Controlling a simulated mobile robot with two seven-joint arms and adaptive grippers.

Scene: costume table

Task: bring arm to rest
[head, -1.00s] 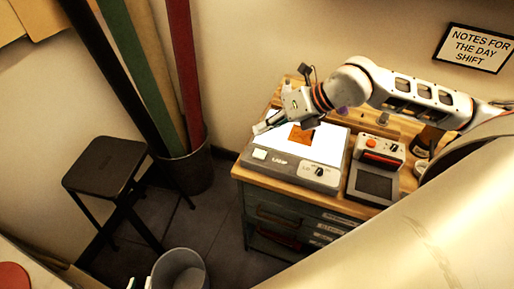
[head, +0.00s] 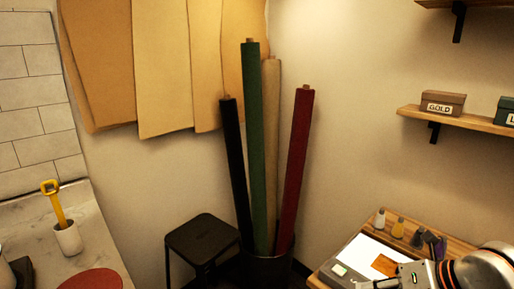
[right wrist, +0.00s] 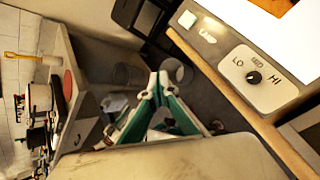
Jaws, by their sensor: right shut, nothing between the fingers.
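My right arm (head: 478,272) shows at the bottom right of the head view, over the workbench, and its gripper is mostly cut off by the lower edge. In the right wrist view the right gripper (right wrist: 158,76) has its green-sided fingers together, with nothing between them. It hangs in the air beside the bench edge. A light box (head: 352,250) with an orange patch (head: 384,265) on its bright top lies on the bench. Its dial panel (right wrist: 277,92) fills the upper right of the right wrist view. My left gripper is not in view.
A black stool (head: 203,236) and a bin of tall fabric rolls (head: 268,268) stand left of the bench. A wall shelf (head: 470,119) is above. A counter (head: 95,235) stands at far left.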

